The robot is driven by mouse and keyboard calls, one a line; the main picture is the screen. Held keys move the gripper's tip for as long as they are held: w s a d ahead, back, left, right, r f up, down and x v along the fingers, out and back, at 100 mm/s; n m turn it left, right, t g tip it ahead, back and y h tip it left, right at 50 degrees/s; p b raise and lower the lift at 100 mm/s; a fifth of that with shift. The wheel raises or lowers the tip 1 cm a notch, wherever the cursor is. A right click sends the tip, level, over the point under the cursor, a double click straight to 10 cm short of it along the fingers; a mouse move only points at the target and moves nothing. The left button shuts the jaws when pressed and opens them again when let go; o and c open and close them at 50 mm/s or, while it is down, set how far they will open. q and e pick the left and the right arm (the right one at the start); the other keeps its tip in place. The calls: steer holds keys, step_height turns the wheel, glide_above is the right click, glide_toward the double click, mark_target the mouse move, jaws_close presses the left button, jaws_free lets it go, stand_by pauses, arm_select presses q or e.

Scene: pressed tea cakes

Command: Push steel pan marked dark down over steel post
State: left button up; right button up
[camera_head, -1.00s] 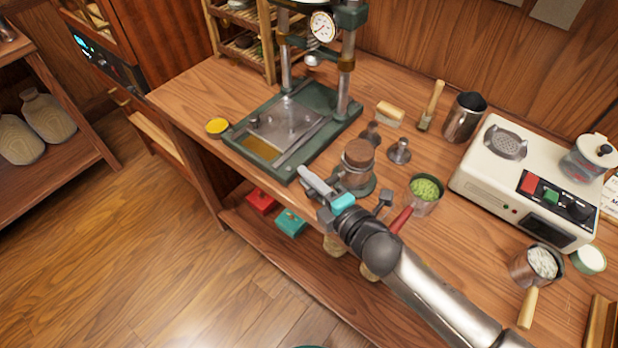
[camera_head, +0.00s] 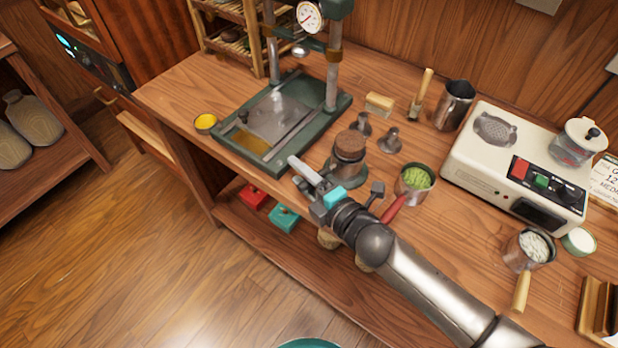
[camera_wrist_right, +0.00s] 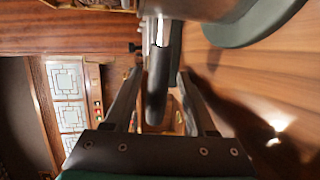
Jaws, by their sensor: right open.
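A steel pan with a dark brown top (camera_head: 349,145) stands upright on a round green base (camera_head: 336,180) near the front edge of the table. I cannot read a mark on it. The steel post is not clearly seen; the pan may hide it. My right gripper (camera_head: 297,176) is just in front and left of the pan, level with its lower part. In the right wrist view a dark handle (camera_wrist_right: 157,98) lies between the open fingers, with a gap beside it. The green base also shows there (camera_wrist_right: 255,25). My left gripper is out of view.
A green press (camera_head: 240,140) stands to the left. Two small steel pieces (camera_head: 389,140) are behind the pan. A pan of green leaves (camera_head: 415,182) is close on the right. A cream heater (camera_head: 480,175) stands farther right.

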steer(key=p+v, duration=0.1)
steer(key=v, duration=1.4)
steer(key=shift+s, duration=0.15)
